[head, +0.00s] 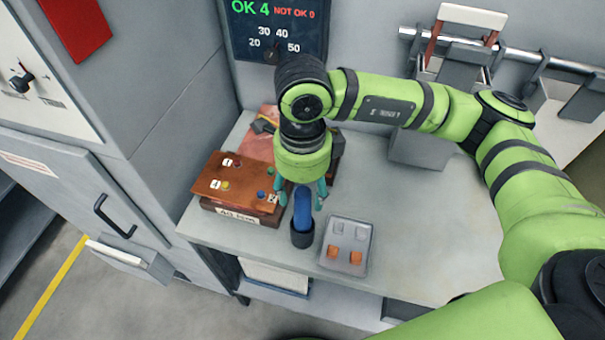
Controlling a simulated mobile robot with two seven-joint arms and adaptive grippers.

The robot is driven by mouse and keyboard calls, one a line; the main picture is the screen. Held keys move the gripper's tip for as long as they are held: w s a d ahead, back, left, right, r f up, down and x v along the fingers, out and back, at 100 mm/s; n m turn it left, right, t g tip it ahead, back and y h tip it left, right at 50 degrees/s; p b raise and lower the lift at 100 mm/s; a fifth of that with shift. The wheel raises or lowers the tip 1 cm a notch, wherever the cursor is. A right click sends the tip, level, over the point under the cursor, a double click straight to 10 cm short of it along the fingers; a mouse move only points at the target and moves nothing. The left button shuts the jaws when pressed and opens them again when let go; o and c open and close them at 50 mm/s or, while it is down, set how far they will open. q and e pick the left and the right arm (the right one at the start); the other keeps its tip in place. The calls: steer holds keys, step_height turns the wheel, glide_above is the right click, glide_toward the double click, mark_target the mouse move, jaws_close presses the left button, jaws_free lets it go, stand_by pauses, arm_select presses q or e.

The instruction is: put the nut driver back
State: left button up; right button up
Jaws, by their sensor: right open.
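The nut driver, seen as a blue handle (303,208), stands upright in a small dark round holder (301,238) near the front of the grey bench. Its lower part is hidden inside the holder. My right gripper (302,197) points down over the handle, its teal fingers open, one on each side of the handle's upper part. I see gaps between the fingers and the handle. My left gripper is not in view.
A brown board with coloured dots (238,188) lies on a labelled block left of the holder. A grey tray (346,247) with orange and grey pieces sits close on its right. The bench top (430,240) is clear further right. A grey cabinet (75,185) stands at left.

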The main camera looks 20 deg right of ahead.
step_height(320, 180, up, 6)
steer(key=shift+r+b, duration=0.2)
steer(key=shift+b, duration=0.65)
